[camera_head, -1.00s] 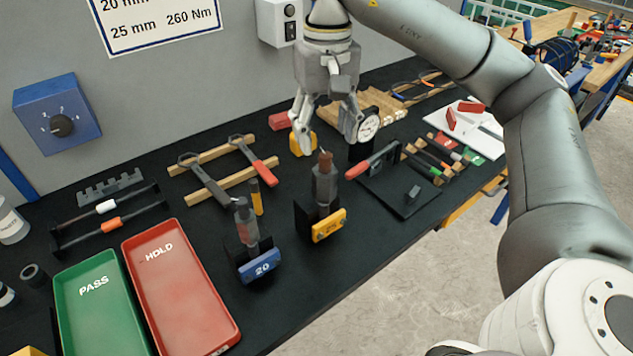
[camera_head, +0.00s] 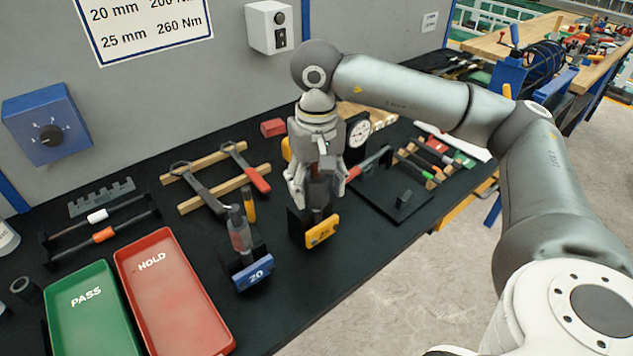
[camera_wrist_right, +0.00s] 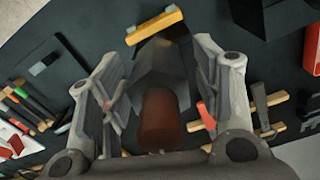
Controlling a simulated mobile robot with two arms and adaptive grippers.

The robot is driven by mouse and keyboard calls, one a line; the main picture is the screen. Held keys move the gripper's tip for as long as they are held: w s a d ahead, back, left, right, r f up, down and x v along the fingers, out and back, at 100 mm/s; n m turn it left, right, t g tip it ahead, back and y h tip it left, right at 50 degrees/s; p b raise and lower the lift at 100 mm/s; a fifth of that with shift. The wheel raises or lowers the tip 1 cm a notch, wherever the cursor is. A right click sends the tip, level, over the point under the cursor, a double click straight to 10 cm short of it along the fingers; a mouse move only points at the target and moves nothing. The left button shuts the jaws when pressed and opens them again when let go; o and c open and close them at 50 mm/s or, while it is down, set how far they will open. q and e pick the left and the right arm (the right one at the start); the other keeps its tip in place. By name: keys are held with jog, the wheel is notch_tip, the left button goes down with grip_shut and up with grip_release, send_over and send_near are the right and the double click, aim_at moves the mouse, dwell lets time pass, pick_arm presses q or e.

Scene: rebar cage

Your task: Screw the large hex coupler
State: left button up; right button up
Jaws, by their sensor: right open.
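The large hex coupler (camera_wrist_right: 158,68) is a dark grey hex body with a reddish-brown bar end (camera_wrist_right: 160,118) at its top. It stands upright in a black stand with a yellow label (camera_head: 322,231). My right gripper (camera_head: 318,193) points down over it and is open. In the right wrist view the fingers (camera_wrist_right: 158,80) are on either side of the coupler, with gaps visible beside it. In the head view the fingers hide part of the coupler. My left gripper is not in view.
A smaller coupler (camera_head: 239,230) stands left in a stand with a blue "20" label (camera_head: 253,273). Two wrenches lie on wooden strips (camera_head: 225,188) behind. A dial gauge (camera_head: 358,131) is behind the gripper. Red HOLD (camera_head: 190,320) and green PASS (camera_head: 85,325) trays are at left.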

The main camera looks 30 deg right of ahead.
jog(key=c, duration=1)
